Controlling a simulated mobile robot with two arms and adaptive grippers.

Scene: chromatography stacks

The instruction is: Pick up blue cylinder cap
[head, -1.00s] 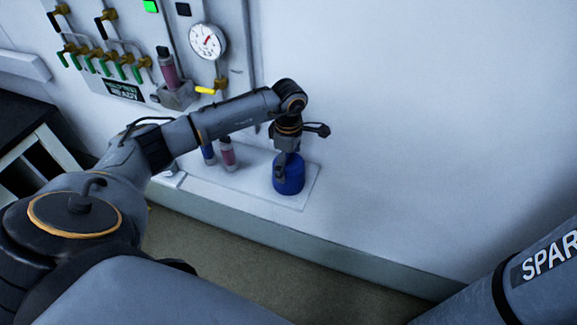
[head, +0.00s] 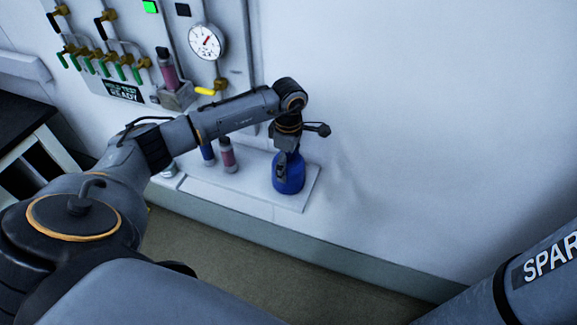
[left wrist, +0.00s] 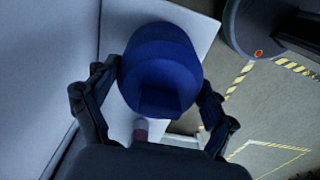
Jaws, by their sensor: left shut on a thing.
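The blue cylinder cap (head: 289,178) is at the right end of the pale ledge (head: 255,190) along the wall. My left gripper (head: 287,165) is over it from above, with its fingers down against it. In the left wrist view the cap (left wrist: 160,62) fills the space between the two fingers of my left gripper (left wrist: 160,100), which are closed on its sides. Whether the cap's underside touches the ledge is hard to tell. My right gripper is not seen.
A pink vial (head: 227,157) and a blue vial (head: 208,155) stand on the ledge left of the cap. A wall panel with a gauge (head: 207,41), valves and another pink vial (head: 167,75) is behind. The wall to the right is bare.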

